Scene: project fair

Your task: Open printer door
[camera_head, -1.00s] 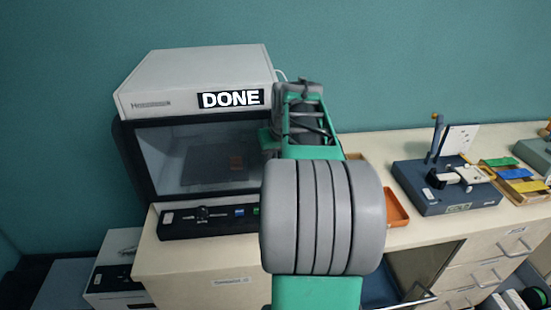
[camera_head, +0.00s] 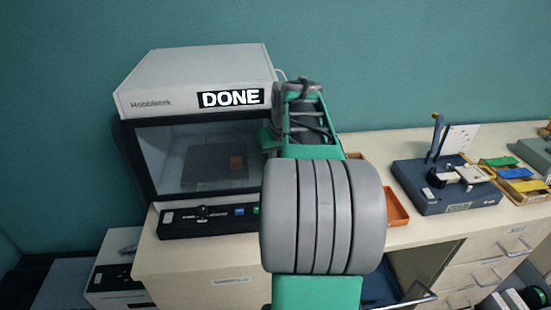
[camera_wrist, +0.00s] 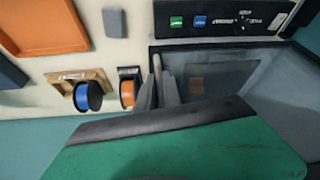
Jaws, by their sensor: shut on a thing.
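The printer (camera_head: 195,80) is a pale box with a "DONE" display, standing at the left end of the counter. Its dark-framed glass door (camera_head: 165,150) fills the front and looks closed or nearly so. In the wrist view the door's glass (camera_wrist: 225,75) is at the right, beside a pale upright handle (camera_wrist: 157,66). My gripper (camera_wrist: 160,92) is shut on the handle at the door's edge. In the head view my arm hides the fingers and the handle.
The control strip (camera_head: 208,221) lies below the door. An orange tray (camera_head: 396,208) and a blue-grey device (camera_head: 447,190) stand to the right. Blue (camera_wrist: 88,95) and orange (camera_wrist: 127,93) spools sit beside the gripper in the wrist view.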

